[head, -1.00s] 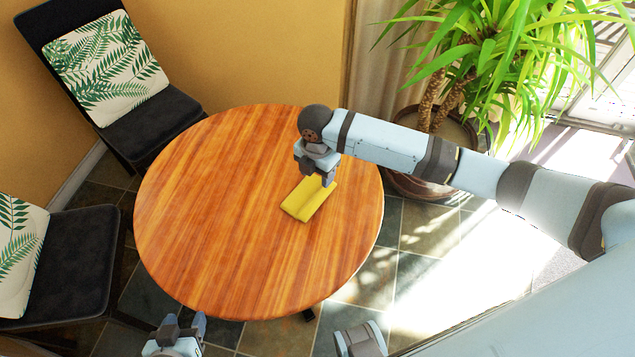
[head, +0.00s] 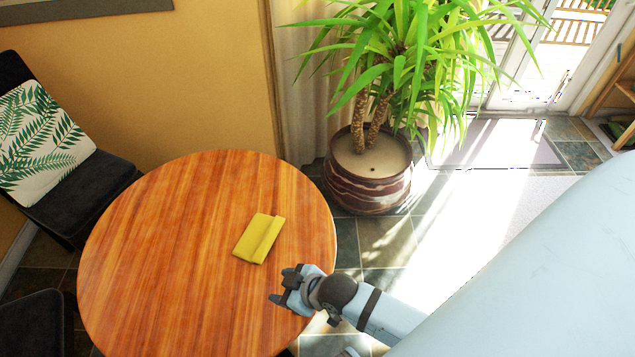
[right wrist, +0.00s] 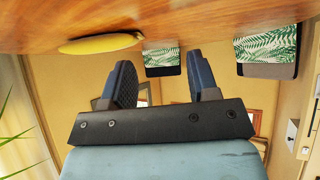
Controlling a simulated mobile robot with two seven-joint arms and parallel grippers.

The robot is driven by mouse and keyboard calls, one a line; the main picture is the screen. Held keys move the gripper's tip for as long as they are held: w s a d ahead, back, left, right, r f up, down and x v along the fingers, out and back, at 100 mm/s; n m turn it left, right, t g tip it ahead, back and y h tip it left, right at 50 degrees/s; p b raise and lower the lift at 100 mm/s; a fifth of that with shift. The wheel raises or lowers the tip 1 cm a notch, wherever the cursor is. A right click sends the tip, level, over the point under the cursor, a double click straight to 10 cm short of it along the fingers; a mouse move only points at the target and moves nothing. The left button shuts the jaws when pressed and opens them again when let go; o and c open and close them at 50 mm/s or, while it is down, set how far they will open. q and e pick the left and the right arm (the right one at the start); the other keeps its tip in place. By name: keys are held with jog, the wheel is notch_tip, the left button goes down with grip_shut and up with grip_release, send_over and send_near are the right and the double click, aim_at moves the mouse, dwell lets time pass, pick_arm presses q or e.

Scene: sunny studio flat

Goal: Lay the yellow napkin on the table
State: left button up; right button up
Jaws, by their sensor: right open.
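The yellow napkin (head: 259,239) lies folded on the round wooden table (head: 170,250), toward its right side in the head view. My right gripper (head: 280,287) is open and empty, below and to the right of the napkin, over the table's right edge and apart from the napkin. In the right wrist view the two fingers (right wrist: 160,85) stand apart with nothing between them. The napkin also shows there as a yellow shape (right wrist: 100,44) on the tabletop, beyond the left finger. My left gripper is not in view.
A large potted plant (head: 368,185) stands on the floor behind the table's right side. A dark chair (head: 85,190) with a leaf-patterned cushion (head: 40,145) is at the left, and another dark chair (head: 35,325) is lower left. The rest of the tabletop is bare.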

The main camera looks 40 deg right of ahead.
jog(key=s+d+m+t+h, duration=0.1)
jog(key=s+d+m, duration=0.1)
jog(key=s+d+m+t, duration=0.1)
jog(key=s+d+m, duration=0.1)
jog(key=s+d, duration=0.1)
jog(key=shift+s+f+h, duration=0.1)
jog(key=shift+s+h, duration=0.25)
jog(key=shift+h, duration=0.05)
pick_arm(q)
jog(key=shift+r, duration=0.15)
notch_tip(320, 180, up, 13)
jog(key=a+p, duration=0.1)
jog(key=p, duration=1.3)
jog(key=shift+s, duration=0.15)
pick_arm(e)
notch_tip(320, 180, up, 13)
jog(key=shift+d, duration=0.4)
jog(key=shift+s, duration=0.1)
